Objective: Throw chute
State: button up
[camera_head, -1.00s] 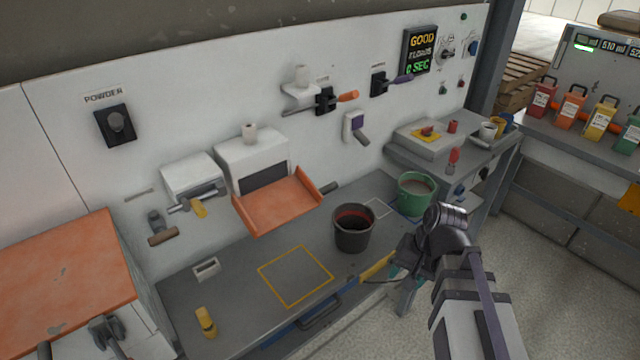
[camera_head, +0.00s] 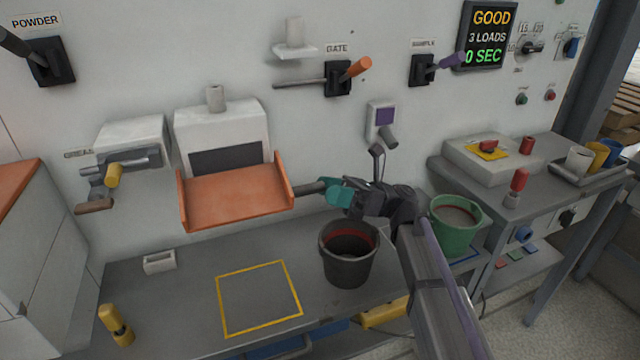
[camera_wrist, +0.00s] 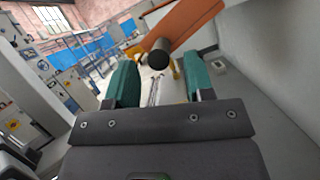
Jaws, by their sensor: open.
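The chute (camera_head: 235,197) is an orange tray with raised sides, mounted on the wall below a white housing with a dark slot. A dark round handle (camera_head: 308,188) sticks out from its right side. My gripper (camera_head: 331,191) is at the end of this handle, with its teal fingers open. In the wrist view, the handle's black end (camera_wrist: 158,54) shows between and just beyond the two fingertips (camera_wrist: 160,72), with the orange chute (camera_wrist: 182,24) behind it. I cannot tell whether the fingers touch the handle.
A black bucket (camera_head: 348,262) stands on the bench below my arm, and a green bucket (camera_head: 455,226) stands to its right. A yellow square outline (camera_head: 258,300) on the bench is empty. The gate lever (camera_head: 350,75) is above. A display (camera_head: 487,36) reads GOOD, 3 LOADS, 0 SEC.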

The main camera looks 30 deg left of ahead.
aim_at(315, 187)
jog(key=x, duration=0.3)
jog(key=shift+s+a+r+p, duration=0.2)
jog(key=shift+s+p, duration=0.1)
jog(key=shift+p, duration=0.1)
jog(key=shift+c, duration=0.2)
jog(key=shift+w, duration=0.1)
grip_shut()
